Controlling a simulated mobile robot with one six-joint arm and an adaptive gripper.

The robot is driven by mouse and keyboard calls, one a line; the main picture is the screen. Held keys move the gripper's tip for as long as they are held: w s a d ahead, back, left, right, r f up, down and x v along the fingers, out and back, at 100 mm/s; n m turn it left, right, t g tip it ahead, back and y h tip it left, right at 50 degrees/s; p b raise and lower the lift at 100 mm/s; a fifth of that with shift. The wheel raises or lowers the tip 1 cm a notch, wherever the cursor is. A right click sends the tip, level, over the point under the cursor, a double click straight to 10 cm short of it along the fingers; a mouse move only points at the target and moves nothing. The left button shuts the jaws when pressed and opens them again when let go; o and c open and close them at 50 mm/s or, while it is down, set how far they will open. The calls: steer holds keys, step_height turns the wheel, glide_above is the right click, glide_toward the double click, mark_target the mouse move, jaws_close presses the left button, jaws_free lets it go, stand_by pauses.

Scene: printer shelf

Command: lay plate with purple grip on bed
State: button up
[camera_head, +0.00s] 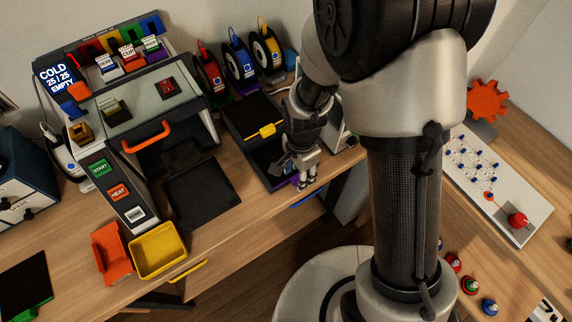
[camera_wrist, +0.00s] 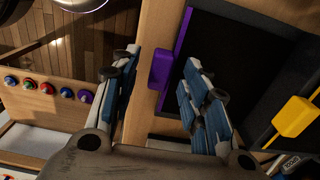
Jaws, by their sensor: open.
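The plate with the purple grip (camera_wrist: 162,68) is dark and flat, with a purple edge, and sits in the rack. In the head view its purple grip (camera_head: 293,180) shows low at the rack's front, partly behind my gripper (camera_head: 307,182). My gripper (camera_wrist: 163,88) is open in the wrist view, with one finger on each side of the purple grip; I cannot tell whether they touch it. A dark square surface (camera_head: 203,190), apparently the bed, lies bare in front of the printer with the orange handle (camera_head: 146,136).
A plate with a yellow grip (camera_head: 262,131) sits higher in the same rack. Colored spools (camera_head: 239,62) stand behind. Orange (camera_head: 112,252) and yellow (camera_head: 158,250) bins sit near the table's front edge. Another plate with a green grip (camera_head: 35,312) lies at far left.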

steer(key=shift+f, duration=0.55)
steer(key=shift+r, duration=0.1)
steer(key=shift+c, duration=0.4)
jaws_close()
